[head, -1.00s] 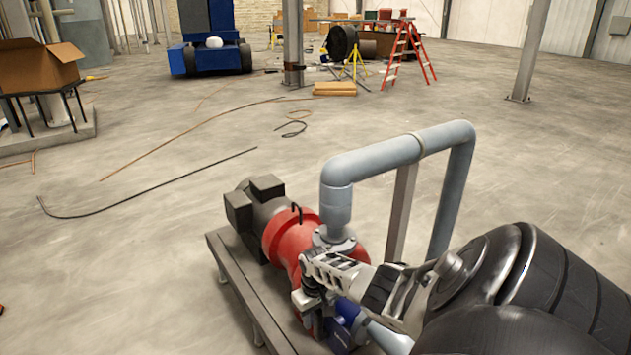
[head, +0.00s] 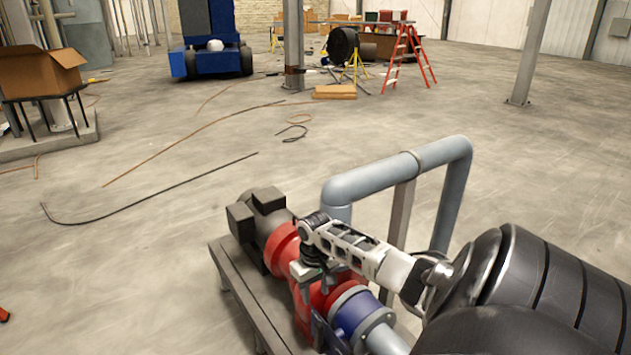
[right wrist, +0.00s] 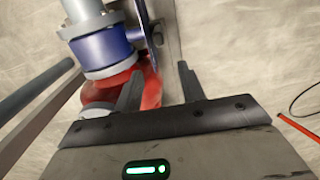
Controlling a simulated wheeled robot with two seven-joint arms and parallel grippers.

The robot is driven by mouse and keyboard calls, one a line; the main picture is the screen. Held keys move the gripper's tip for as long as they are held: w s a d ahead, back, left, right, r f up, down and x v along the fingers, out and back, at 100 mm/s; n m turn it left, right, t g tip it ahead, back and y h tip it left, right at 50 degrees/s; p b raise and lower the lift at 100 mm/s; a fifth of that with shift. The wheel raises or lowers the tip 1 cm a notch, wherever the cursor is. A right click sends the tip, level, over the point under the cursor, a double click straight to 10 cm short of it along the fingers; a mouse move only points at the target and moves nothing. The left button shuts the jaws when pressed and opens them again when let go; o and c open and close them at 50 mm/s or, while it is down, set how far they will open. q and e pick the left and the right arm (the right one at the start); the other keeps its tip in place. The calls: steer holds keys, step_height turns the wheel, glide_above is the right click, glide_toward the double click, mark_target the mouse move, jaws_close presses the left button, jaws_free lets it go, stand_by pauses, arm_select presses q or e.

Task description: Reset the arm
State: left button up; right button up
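My right arm comes in from the lower right in the head view, over the red pump (head: 283,247). My right gripper (head: 305,275) hangs below the wrist at the pump's red housing, its fingers hard to make out there. In the right wrist view the two dark fingers of my right gripper (right wrist: 159,84) stand apart with nothing held between them. The red pump body (right wrist: 152,90) and the blue valve part (right wrist: 103,48) show behind and beside the left finger. Whether a finger touches the pump I cannot tell. My left gripper is not in view.
A grey pipe (head: 375,180) arches up close behind my right arm. The pump's dark motor (head: 257,215) sits on a metal frame (head: 250,300). Hoses (head: 150,195) lie on the floor to the left. The open floor beyond is mostly clear.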

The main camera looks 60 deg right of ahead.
steer(key=shift+a+f, duration=0.1)
stand_by(0.4)
steer(key=s+a+f+n, duration=0.1)
steer(key=s+a+n, duration=0.2)
steer(key=a, duration=0.7)
steer(key=s+a+f+n, duration=0.2)
steer(key=s+a, duration=0.2)
steer(key=a, duration=0.6)
steer(key=s+a+r+n+t, duration=0.1)
steer(key=s+a+r+t, duration=0.3)
steer(key=s+a+r, duration=0.6)
steer(key=w+a+f+t+y, duration=0.3)
steer(key=w+a+f+t, duration=0.3)
steer(key=w, duration=0.2)
steer(key=shift+n, duration=0.4)
